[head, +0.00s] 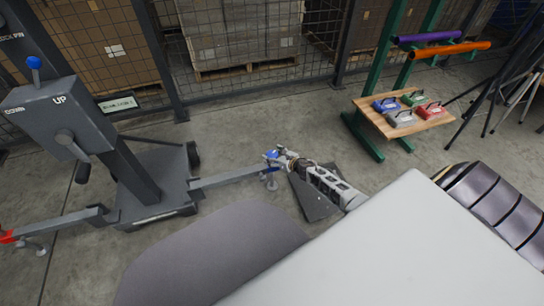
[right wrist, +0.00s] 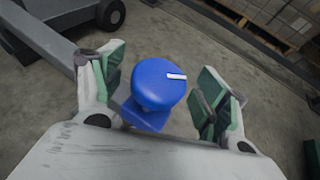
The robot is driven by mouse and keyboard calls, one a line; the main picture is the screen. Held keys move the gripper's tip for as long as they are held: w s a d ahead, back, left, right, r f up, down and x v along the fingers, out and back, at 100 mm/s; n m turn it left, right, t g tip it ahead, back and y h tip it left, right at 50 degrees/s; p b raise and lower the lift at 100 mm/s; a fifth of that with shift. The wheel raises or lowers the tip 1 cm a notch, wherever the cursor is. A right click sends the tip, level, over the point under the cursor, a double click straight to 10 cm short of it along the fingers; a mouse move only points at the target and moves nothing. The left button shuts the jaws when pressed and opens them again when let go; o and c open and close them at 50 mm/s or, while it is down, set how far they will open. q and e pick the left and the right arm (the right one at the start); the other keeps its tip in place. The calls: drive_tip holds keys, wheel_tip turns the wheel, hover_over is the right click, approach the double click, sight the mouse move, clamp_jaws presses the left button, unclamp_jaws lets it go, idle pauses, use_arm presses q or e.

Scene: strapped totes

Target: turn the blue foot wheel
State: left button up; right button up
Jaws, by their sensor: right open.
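The blue foot wheel (right wrist: 158,84) is a round blue knob with a white mark on its top, seen from above in the right wrist view. It sits on a blue bracket at the end of a grey outrigger leg (head: 236,178) of the lift machine. My right gripper (right wrist: 158,95) is open, with one green-padded finger on each side of the wheel. Gaps show between the fingers and the wheel. My left gripper is not in view.
The grey lift machine (head: 130,170) stands at left, with a second leg (head: 60,226) ending in a red foot. A dark plate (head: 316,192) lies on the floor under my right arm. A wooden shelf (head: 438,119) with several coloured weights stands at right. Mesh fencing runs behind.

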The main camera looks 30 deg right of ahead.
drive_tip(key=shift+w+a+f, duration=0.15)
drive_tip(key=shift+w+f, duration=0.1)
drive_tip(key=shift+w, duration=0.25)
drive_tip(key=c, duration=0.9)
drive_tip(key=shift+c, duration=0.7)
use_arm(q)
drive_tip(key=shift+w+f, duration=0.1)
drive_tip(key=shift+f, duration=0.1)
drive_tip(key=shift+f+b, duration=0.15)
drive_tip(key=shift+b, duration=0.15)
use_arm(e)
drive_tip(key=shift+m+h, duration=0.5)
